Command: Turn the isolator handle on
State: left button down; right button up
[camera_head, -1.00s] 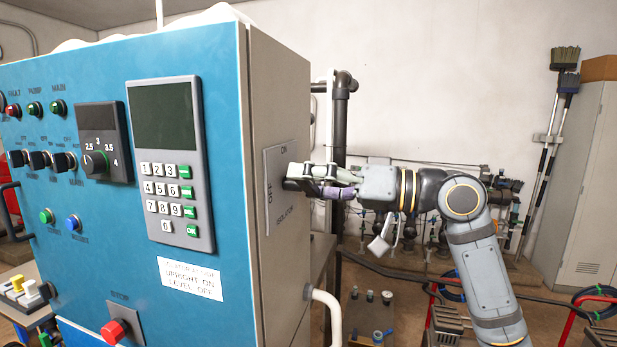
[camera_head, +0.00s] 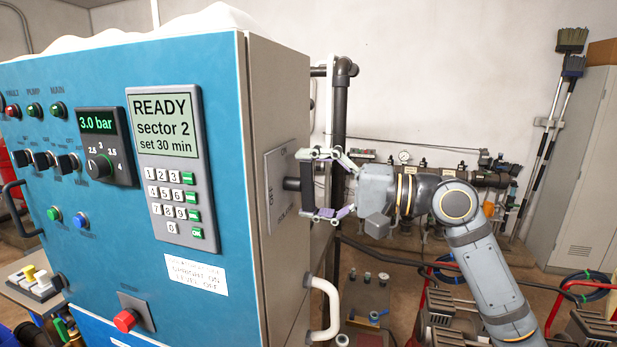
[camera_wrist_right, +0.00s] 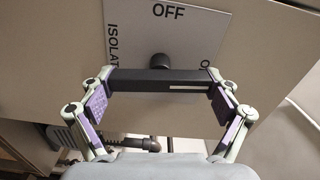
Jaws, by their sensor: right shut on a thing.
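The isolator handle (camera_head: 307,187) is a black bar on a stub, on a grey plate (camera_head: 275,185) on the cabinet's right side. It stands upright in the head view. My right gripper (camera_head: 309,184) has one finger at its top end and one at its bottom end. In the right wrist view the bar (camera_wrist_right: 160,79) spans between the purple-padded fingers, with "OFF" on the plate behind it. The right gripper is shut on the handle. The keypad screen (camera_head: 165,125) is lit with "READY sector 2 set 30 min". My left gripper is not in view.
The blue cabinet (camera_head: 110,235) carries a lit "3.0 bar" dial (camera_head: 104,145), a red button (camera_head: 127,320) and a white label (camera_head: 194,273). A white pipe (camera_head: 331,300) sticks out below the handle. Dark pipes (camera_head: 342,110) run behind it.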

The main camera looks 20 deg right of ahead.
jog(key=shift+r+m, duration=0.1)
jog(key=shift+m, duration=0.5)
jog(key=shift+p, duration=0.3)
jog(key=o, duration=0.9)
